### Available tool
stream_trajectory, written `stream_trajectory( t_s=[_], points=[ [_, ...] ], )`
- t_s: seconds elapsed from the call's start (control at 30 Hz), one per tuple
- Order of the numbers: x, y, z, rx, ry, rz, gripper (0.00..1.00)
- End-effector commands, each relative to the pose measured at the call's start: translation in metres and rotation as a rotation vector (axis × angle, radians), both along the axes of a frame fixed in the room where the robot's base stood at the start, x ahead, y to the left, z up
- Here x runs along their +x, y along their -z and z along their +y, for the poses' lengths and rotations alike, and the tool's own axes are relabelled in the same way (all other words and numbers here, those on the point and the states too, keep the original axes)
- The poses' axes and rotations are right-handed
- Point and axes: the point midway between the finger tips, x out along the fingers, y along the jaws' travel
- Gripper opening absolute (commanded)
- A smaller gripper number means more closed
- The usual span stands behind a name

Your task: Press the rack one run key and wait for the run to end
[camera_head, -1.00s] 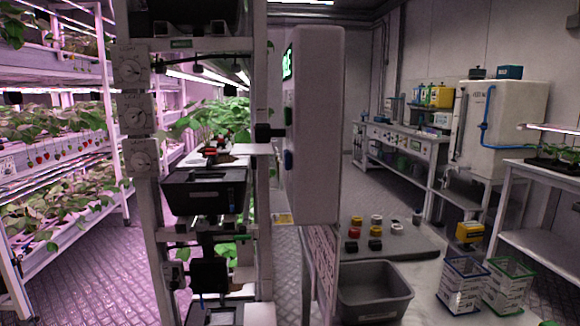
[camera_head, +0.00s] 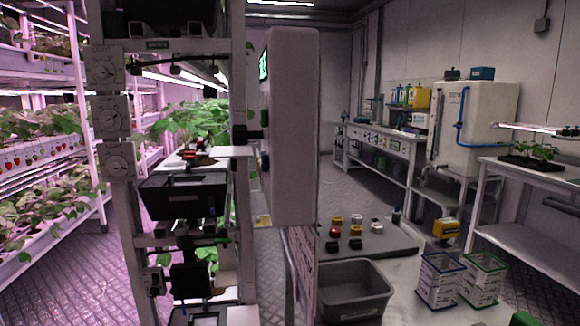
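A rack (camera_head: 239,120) with a metal post stands left of centre. A pale control box (camera_head: 295,125) is fixed to its right side, seen nearly edge-on. A lit green display (camera_head: 263,64) shows on the box's left-facing side, strongly foreshortened. Dark and blue parts (camera_head: 264,161) sit lower on that side; I cannot tell which of them is the run key. White dial units (camera_head: 106,70) are mounted on the rack's left post. My gripper is not in view.
Wire-topped baskets (camera_head: 438,280) stand at lower right. An aisle floor (camera_head: 350,178) is open behind; planted racks (camera_head: 40,130) line the left.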

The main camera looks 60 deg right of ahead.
Motion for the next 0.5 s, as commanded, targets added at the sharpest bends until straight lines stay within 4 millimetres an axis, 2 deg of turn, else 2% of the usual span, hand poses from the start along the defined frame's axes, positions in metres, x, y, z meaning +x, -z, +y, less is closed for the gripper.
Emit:
stream_trajectory(
  t_s=[0.03, 0.3, 0.5],
  points=[
    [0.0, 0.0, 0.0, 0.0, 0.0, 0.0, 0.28],
    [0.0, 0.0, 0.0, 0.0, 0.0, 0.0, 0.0],
    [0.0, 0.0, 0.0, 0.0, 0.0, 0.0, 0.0]
  ],
)
